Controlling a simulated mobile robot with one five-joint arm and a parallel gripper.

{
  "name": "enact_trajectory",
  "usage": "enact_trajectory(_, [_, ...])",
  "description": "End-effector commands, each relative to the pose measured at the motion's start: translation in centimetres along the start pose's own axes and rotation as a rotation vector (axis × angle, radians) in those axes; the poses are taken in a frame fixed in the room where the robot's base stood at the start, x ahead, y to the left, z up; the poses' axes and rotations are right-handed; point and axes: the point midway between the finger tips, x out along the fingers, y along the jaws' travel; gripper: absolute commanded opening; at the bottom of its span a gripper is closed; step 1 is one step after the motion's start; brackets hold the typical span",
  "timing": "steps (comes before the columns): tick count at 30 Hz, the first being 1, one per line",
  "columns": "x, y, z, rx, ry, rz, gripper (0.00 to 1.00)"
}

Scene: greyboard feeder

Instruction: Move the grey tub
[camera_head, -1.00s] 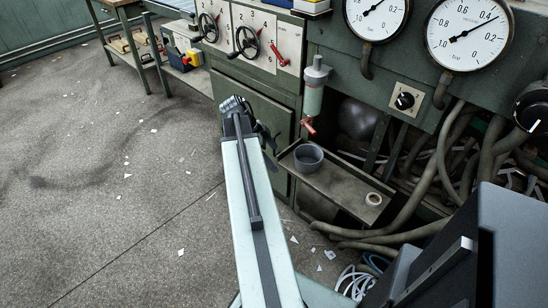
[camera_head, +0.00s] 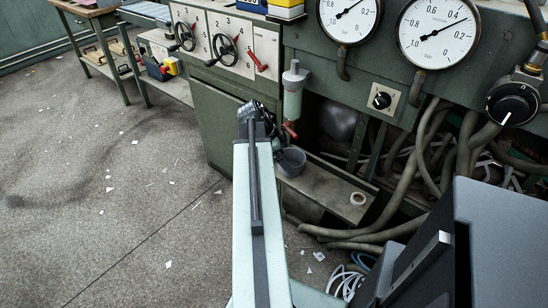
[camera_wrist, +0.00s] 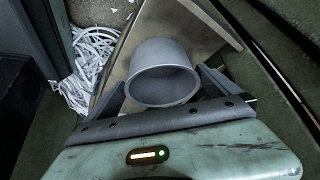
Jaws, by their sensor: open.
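The grey tub (camera_head: 291,161) sits on a narrow shelf (camera_head: 330,188) low on the front of the machine, partly hidden behind my arm in the head view. In the wrist view the tub (camera_wrist: 161,72) is upright with its open rim toward the camera. My gripper (camera_wrist: 163,88) is open, with one finger on each side of the tub. I cannot tell whether the fingers touch it. In the head view my gripper (camera_head: 270,128) is close to the tub, its fingers mostly hidden.
A roll of tape (camera_head: 358,198) lies on the same shelf, right of the tub. A clear filter bowl with a red tap (camera_head: 291,130) hangs just above. Thick hoses (camera_head: 420,165) crowd the right. White paper strips (camera_wrist: 95,55) lie below the shelf.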

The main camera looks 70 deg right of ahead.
Motion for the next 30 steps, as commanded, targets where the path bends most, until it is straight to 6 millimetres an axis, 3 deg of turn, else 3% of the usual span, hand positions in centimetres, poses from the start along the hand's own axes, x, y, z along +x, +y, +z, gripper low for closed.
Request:
enact_trajectory(3, [2.2,0.0,0.0,0.001,0.000,0.000,1.00])
enact_trajectory(6, [3.0,0.0,-0.1,0.001,0.000,0.000,1.00])
enact_trajectory(17, [3.2,0.0,-0.4,0.000,0.000,0.000,1.00])
enact_trajectory(18, [3.2,0.0,-0.4,0.000,0.000,0.000,0.97])
enact_trajectory(23, [3.2,0.0,-0.4,0.001,0.000,0.000,0.53])
enact_trajectory(24, [3.2,0.0,-0.4,0.001,0.000,0.000,0.49])
enact_trajectory(30, [3.2,-0.4,-0.3,0.001,0.000,0.000,0.49])
